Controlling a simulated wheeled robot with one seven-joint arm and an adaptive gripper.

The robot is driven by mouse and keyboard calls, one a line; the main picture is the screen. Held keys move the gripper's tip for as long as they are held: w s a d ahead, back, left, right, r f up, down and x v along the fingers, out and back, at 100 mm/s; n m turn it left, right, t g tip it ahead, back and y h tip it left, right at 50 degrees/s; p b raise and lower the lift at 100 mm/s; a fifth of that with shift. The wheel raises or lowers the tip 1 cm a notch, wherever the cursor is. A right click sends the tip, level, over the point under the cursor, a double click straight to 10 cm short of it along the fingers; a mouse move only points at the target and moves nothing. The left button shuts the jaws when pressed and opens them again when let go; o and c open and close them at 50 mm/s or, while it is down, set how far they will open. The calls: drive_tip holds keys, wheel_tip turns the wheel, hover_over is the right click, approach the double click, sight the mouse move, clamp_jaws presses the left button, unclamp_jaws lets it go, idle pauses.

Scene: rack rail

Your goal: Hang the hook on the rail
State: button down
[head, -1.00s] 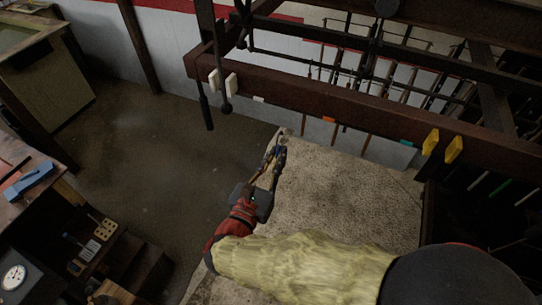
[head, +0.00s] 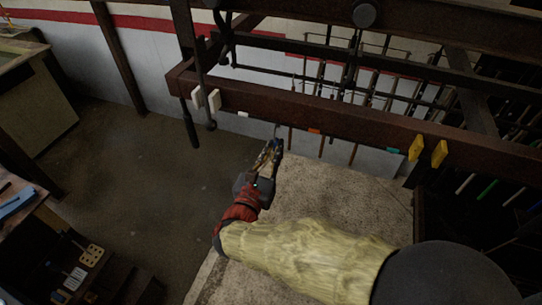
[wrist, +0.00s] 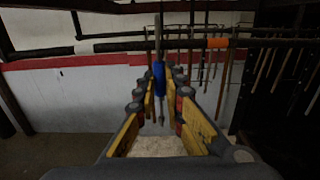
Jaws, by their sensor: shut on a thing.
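My gripper (head: 272,148) is shut on the hook, which has a blue grip and a thin metal shank. The hook (wrist: 159,80) stands upright between the yellow-lined fingers in the wrist view, its shank rising above them and a thin end below. In the head view only a little of the hook (head: 278,131) shows at the fingertips. The dark rail (wrist: 275,43) crosses the wrist view behind the hook, with an orange marker (wrist: 217,43) on it. The hook's top overlaps the rail in this view; I cannot tell whether they touch.
A rusty brown beam (head: 355,122) runs across the head view, with white clips (head: 214,100) at left and yellow clips (head: 439,153) at right. Several long-handled tools hang behind. A workbench (head: 18,205) stands at left. The floor (head: 130,165) left of my gripper is clear.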

drive_tip(key=w+d+f+b, duration=0.2)
drive_tip(key=w, duration=0.3)
drive_tip(key=shift+w+b, duration=0.25)
drive_tip(key=shift+b, duration=0.1)
drive_tip(key=shift+f, duration=0.2)
idle(0.7)
drive_tip(key=c, duration=1.8)
unclamp_jaws()
drive_tip(key=shift+c, duration=0.2)
drive_tip(key=shift+o, duration=0.2)
drive_tip(key=v, duration=1.2)
